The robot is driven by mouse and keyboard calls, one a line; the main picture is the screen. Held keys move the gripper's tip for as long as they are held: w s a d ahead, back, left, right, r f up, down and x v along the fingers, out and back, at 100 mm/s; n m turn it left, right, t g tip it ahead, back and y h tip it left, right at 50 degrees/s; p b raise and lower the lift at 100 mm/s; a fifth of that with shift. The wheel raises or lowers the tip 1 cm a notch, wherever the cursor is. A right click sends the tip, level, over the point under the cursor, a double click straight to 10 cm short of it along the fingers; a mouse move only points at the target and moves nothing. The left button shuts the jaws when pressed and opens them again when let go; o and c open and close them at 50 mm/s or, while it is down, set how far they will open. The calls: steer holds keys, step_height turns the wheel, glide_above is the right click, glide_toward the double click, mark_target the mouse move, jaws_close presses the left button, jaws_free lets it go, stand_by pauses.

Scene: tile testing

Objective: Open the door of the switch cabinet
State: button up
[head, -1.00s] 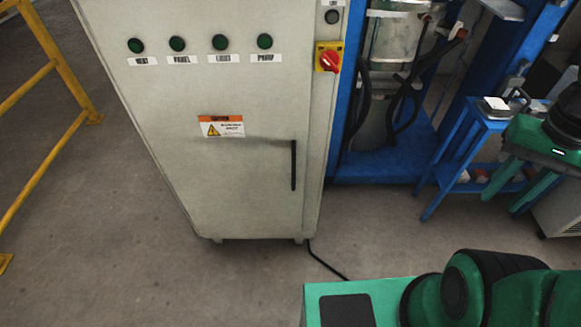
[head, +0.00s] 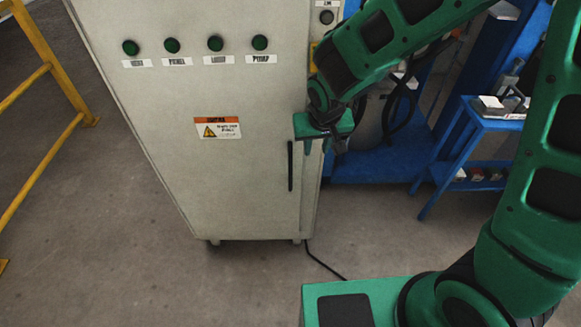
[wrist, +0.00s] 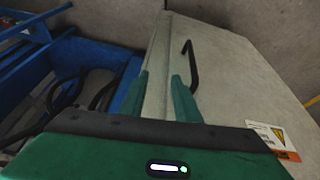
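The switch cabinet (head: 150,100) is a tall grey-white box at centre left in the head view, and its door (head: 240,180) looks closed. The black vertical bar handle (head: 290,166) is near the door's right edge. It also shows in the wrist view (wrist: 191,62), just beyond the right fingertip. My gripper (head: 316,147) is in front of the cabinet's right edge, slightly right of the handle's top. In the wrist view my gripper (wrist: 160,85) has its two green fingers apart, with nothing held. The handle appears outside the gap; whether a finger touches it cannot be told.
A blue frame (head: 375,165) with hoses stands right of the cabinet, and a small blue table (head: 490,115) is farther right. A yellow railing (head: 45,75) is at the left. A black cable (head: 325,265) lies on the floor. Floor in front of the door is clear.

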glide_toward(289, 168)
steer(key=shift+w+d+f+n+y, duration=0.3)
steer(key=shift+w+d+f+n, duration=0.1)
steer(key=shift+w+f, duration=0.35)
steer(key=shift+x, duration=5.4)
steer(key=shift+w, duration=0.1)
